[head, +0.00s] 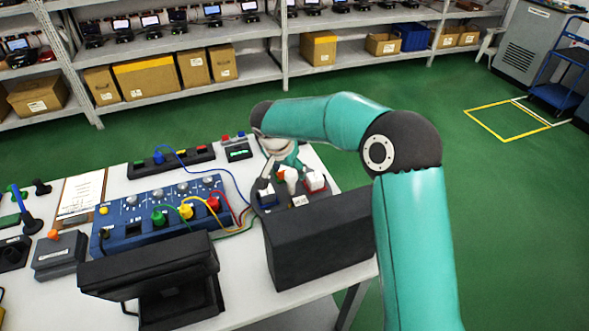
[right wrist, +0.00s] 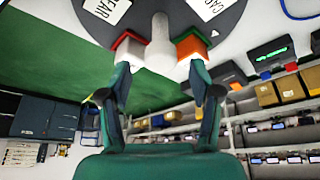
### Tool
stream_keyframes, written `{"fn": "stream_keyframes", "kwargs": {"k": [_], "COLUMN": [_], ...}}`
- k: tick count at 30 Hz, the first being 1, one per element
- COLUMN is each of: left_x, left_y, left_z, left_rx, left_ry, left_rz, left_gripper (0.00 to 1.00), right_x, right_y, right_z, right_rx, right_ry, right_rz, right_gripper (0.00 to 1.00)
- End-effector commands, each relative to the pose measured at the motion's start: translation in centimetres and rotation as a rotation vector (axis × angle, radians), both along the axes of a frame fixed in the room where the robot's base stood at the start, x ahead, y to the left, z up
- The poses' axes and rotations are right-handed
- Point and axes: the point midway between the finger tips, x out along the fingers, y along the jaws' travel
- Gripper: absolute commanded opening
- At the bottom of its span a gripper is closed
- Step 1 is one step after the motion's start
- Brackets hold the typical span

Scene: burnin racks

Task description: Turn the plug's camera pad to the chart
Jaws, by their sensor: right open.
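A dark round disc (head: 282,207) sits at the right end of the bench. A pale central post (head: 291,176) stands on it, between a white-and-blue block (head: 266,196) and a white-and-red block (head: 315,182). In the right wrist view the post (right wrist: 160,45) has a red-and-white block on its left and an orange-and-white block (right wrist: 192,47) on its right. White lettered labels lie on the disc, partly cut off. My right gripper (right wrist: 160,74) is open, with its fingertips close to the two blocks; contact is unclear. I cannot tell which block is the camera pad. My left gripper is out of view.
A black box (head: 318,243) stands directly in front of the disc. A blue panel (head: 135,212) with coloured plugs and cables lies to its left, and a dark screen (head: 150,262) stands in front of that.

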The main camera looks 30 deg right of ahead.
Motion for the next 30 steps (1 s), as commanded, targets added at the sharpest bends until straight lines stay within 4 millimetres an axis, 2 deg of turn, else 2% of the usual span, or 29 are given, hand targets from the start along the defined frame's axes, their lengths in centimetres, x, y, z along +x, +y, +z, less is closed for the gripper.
{"fn": "stream_keyframes", "kwargs": {"k": [3, 7, 18, 27, 29, 30], "left_x": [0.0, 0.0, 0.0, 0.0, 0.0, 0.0], "left_y": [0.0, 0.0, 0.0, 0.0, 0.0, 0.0], "left_z": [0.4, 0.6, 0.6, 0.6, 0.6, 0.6], "left_rx": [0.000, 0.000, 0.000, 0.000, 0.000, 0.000], "left_ry": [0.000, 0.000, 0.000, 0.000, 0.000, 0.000], "left_rz": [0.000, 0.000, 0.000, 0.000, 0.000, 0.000], "left_gripper": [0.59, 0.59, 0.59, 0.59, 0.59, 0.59], "right_x": [0.3, 0.5, 0.6, 0.6, 0.6, 0.6], "right_y": [-0.6, -0.9, -1.0, -1.0, -1.0, -1.0], "right_z": [-1.6, -2.5, -2.9, -2.9, -2.9, -2.9], "right_rx": [-0.001, 0.000, 0.000, -0.001, -0.001, -0.001], "right_ry": [0.004, 0.002, 0.000, 0.001, 0.002, 0.002], "right_rz": [0.000, -0.001, 0.001, 0.001, 0.000, 0.000], "right_gripper": [0.63, 0.63, 0.62, 0.12, 0.02, 0.00]}}
